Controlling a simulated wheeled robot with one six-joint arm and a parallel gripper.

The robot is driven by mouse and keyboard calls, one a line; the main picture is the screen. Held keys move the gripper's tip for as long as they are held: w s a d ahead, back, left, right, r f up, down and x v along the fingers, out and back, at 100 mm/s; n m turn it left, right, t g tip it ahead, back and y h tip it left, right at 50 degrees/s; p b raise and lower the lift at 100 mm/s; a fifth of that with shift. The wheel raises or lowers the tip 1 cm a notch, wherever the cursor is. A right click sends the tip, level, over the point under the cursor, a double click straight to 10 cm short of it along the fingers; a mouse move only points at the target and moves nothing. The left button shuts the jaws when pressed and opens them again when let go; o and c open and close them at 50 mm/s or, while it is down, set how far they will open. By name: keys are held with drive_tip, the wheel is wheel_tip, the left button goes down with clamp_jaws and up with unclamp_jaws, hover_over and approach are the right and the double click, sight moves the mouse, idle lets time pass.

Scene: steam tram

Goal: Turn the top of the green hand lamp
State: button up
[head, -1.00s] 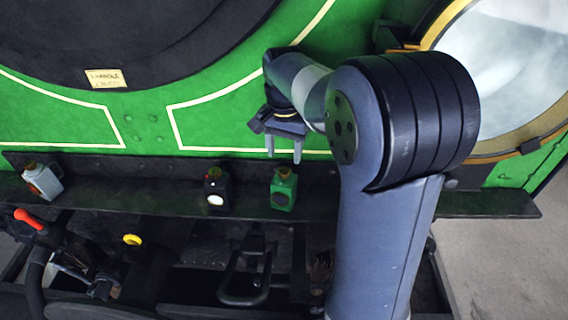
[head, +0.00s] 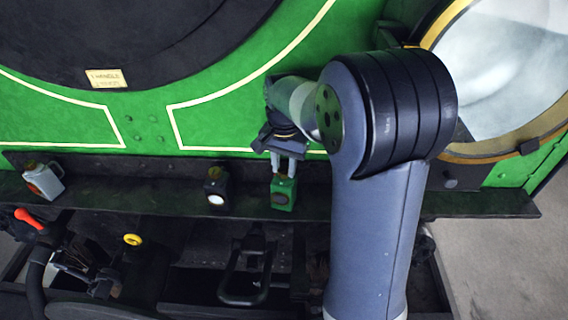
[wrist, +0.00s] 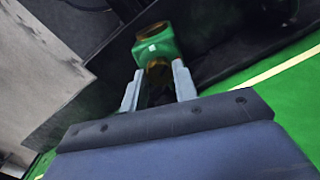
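The green hand lamp (head: 283,196) stands on the dark shelf, below my gripper (head: 283,172) in the head view. Its brownish top is mostly hidden there by the fingers. In the wrist view the green lamp body (wrist: 155,44) lies just beyond my fingertips. The brownish top (wrist: 158,70) shows between the two pale fingers of my gripper (wrist: 158,72). The fingers are apart, one on each side of the top, with a visible gap. I cannot tell whether either finger touches it.
A black lamp (head: 216,190) with a white lens stands left of the green one on the shelf (head: 130,186). A grey can (head: 44,180) stands further left. The green wall (head: 225,120) rises behind. Levers and a yellow knob (head: 132,240) lie below.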

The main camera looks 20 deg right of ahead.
drive_tip(key=c, duration=0.4)
drive_tip(key=shift+m, duration=0.4)
drive_tip(key=m+p, duration=0.1)
drive_tip(key=m, duration=0.3)
drive_tip(key=shift+m+p, duration=0.4)
drive_tip(key=shift+m, duration=2.1)
drive_tip(key=o, duration=1)
